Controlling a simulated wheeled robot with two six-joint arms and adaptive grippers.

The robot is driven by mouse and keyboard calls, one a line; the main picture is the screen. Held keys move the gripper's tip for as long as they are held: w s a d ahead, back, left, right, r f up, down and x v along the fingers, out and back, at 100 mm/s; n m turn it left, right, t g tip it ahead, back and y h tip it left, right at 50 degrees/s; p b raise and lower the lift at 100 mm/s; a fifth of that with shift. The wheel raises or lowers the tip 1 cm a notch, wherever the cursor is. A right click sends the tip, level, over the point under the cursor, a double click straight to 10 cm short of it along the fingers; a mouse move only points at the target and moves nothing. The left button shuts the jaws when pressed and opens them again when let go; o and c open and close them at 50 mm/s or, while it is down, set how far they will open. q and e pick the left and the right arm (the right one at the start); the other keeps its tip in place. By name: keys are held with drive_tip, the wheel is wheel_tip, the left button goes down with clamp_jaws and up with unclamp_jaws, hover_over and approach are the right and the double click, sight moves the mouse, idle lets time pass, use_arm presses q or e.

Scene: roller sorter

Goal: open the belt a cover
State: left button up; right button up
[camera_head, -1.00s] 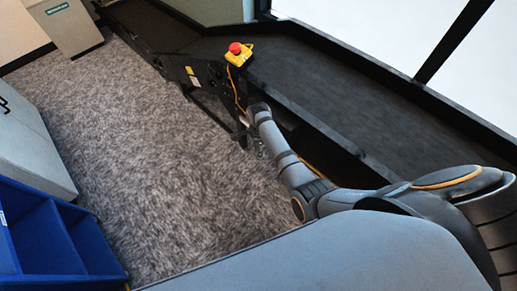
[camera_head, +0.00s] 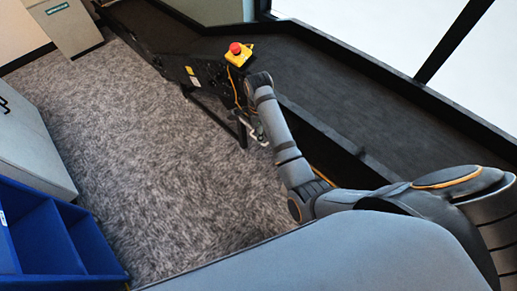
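The black belt conveyor (camera_head: 345,95) runs diagonally from the back left to the right edge, with dark side panels facing the carpet. I cannot tell which panel is the belt a cover. My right arm comes in from the lower right and reaches the conveyor's near side. My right gripper (camera_head: 258,131) is mostly hidden below the wrist, beside the dark side frame. Only a small grey metallic part shows, so its opening and any contact are unclear. My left gripper is out of view.
A yellow box with a red emergency button (camera_head: 236,49) sits on the conveyor's near edge. A blue divided bin (camera_head: 99,250) and a grey cabinet (camera_head: 30,145) stand at left. A beige bin (camera_head: 73,30) stands at the back left. The carpet between is clear.

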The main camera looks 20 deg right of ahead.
drive_tip(key=shift+r, duration=0.1)
drive_tip(key=d+f+n+t+h, duration=0.1)
drive_tip(key=d+f+n, duration=0.1)
drive_tip(key=f+n, duration=0.1)
drive_tip(key=d+f+n+t+h+b, duration=0.1)
drive_tip(key=d+f+n, duration=0.2)
drive_tip(key=f, duration=0.2)
drive_tip(key=d+f+n+h+b, duration=0.1)
drive_tip(key=d+f+n, duration=0.2)
drive_tip(key=f, duration=0.2)
drive_tip(key=shift+w+t+h, duration=0.1)
drive_tip(key=shift+t+h, duration=0.3)
drive_tip(key=shift+w+d+f+b, duration=0.15)
drive_tip(key=shift+d+f+b, duration=0.15)
drive_tip(key=shift+b, duration=0.35)
drive_tip(key=shift+r, duration=0.1)
clamp_jaws()
